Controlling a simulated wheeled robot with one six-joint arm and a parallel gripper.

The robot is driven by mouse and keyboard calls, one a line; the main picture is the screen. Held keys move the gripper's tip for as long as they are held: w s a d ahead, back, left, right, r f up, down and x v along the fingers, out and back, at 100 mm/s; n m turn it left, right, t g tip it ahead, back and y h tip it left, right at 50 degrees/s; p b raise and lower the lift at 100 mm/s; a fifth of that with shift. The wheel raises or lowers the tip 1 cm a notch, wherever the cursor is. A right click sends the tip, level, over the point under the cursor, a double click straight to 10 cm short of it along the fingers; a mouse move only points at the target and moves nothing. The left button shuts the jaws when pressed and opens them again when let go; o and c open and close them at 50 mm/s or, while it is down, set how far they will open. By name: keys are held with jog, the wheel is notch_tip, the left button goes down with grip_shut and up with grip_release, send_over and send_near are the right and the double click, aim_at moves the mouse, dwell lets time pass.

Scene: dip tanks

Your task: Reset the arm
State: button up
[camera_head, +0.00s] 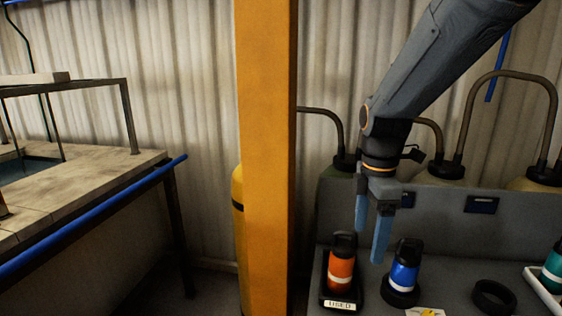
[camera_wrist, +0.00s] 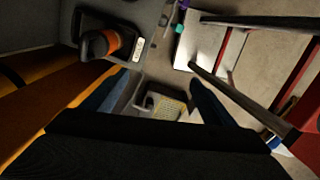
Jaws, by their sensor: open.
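My gripper (camera_head: 370,232) hangs from my arm on the right side of the head view, with its two blue fingers pointing down and apart. It is open, and nothing shows between the fingers. It is above and between an orange bottle (camera_head: 341,270) and a blue bottle (camera_head: 404,272) and appears clear of both. In the wrist view, the fingers of my gripper (camera_wrist: 165,92) are spread wide, and the orange bottle (camera_wrist: 101,44) lies to their upper left.
The orange bottle stands in a dark holder labelled USED (camera_head: 339,305). A black ring (camera_head: 494,297) and a teal bottle (camera_head: 553,268) are to the right. A yellow post (camera_head: 265,150) rises left of my arm. A tank bench (camera_head: 90,185) with a blue rail is at left.

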jog(key=s+f+m+b, duration=0.4)
jog(key=f+m, duration=0.5)
jog(key=f, duration=0.1)
jog(key=s+f+m+t+b, duration=0.1)
jog(key=s+f+m+b, duration=0.2)
jog(key=f+m, duration=0.6)
jog(key=shift+s+d+f+b, duration=0.3)
jog(key=shift+f+b, duration=0.35)
jog(key=shift+b, duration=0.65)
